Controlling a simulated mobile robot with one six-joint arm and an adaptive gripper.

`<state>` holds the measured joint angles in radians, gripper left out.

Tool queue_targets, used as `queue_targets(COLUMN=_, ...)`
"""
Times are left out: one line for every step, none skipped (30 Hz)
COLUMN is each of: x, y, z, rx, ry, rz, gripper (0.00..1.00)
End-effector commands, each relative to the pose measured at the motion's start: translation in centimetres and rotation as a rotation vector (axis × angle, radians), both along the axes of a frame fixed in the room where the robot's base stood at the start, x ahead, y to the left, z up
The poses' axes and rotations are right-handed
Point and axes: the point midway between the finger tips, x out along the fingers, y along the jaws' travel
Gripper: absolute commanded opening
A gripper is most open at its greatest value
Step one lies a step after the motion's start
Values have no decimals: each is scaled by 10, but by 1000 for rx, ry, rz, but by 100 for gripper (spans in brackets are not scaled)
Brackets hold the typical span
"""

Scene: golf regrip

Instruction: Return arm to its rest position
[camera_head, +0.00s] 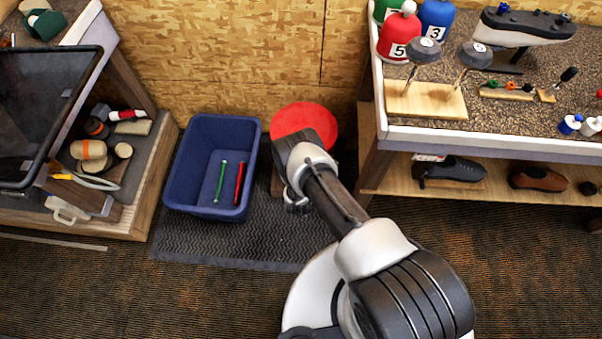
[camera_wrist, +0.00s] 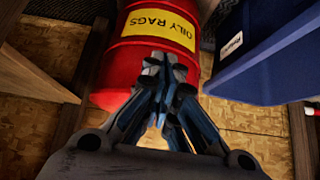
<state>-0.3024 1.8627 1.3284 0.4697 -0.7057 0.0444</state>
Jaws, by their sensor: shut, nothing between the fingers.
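My arm reaches forward from the bottom right in the head view, and its wrist is over the floor mat in front of a red can. The fingers are mostly hidden there behind the wrist. In the wrist view my gripper (camera_wrist: 160,75) shows with its fingers together and nothing between them.
A blue bin (camera_head: 183,180) with a green grip (camera_head: 220,182) and a red grip (camera_head: 239,183) stands left of my wrist on a dark mat (camera_head: 190,238). A workbench (camera_head: 540,130) with a lower shelf is at right, another bench (camera_head: 140,195) at left. Carpet in front is clear.

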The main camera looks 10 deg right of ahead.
Motion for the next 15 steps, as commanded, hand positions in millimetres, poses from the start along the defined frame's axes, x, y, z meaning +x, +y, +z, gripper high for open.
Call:
queue_targets(x=-3, y=1, z=-1, rx=-1, ry=0, rz=1, gripper=0)
queue_targets(x=-5, y=1, z=-1, rx=0, ry=0, rz=0, gripper=0)
queue_targets(x=-6, y=1, z=-2, rx=0, ry=-1, rz=0, gripper=0)
queue_targets(x=-7, y=1, z=-2, rx=0, ry=-1, rz=0, gripper=0)
queue_targets(x=-7, y=1, z=-2, rx=0, ry=-1, rz=-1, gripper=0)
queue_targets(x=-7, y=1, z=-2, rx=0, ry=-2, rz=-1, gripper=0)
queue_targets(x=-7, y=1, z=-2, rx=0, ry=-2, rz=-1, gripper=0)
queue_targets(x=-7, y=1, z=-2, rx=-1, ry=-2, rz=-1, gripper=0)
queue_targets(x=-7, y=1, z=-2, rx=-1, ry=-2, rz=-1, gripper=0)
queue_targets(x=-6, y=1, z=-2, rx=0, ry=-2, rz=-1, gripper=0)
queue_targets(x=-5, y=2, z=-1, rx=1, ry=-2, rz=-2, gripper=0)
queue_targets(x=-2, y=3, z=3, rx=4, ry=-3, rz=-1, gripper=0)
queue_targets(x=2, y=4, z=7, rx=7, ry=-2, rz=-1, gripper=0)
queue_targets(x=8, y=6, z=13, rx=11, ry=-3, rz=0, gripper=0)
queue_targets(x=17, y=10, z=23, rx=19, ry=-2, rz=1, gripper=0)
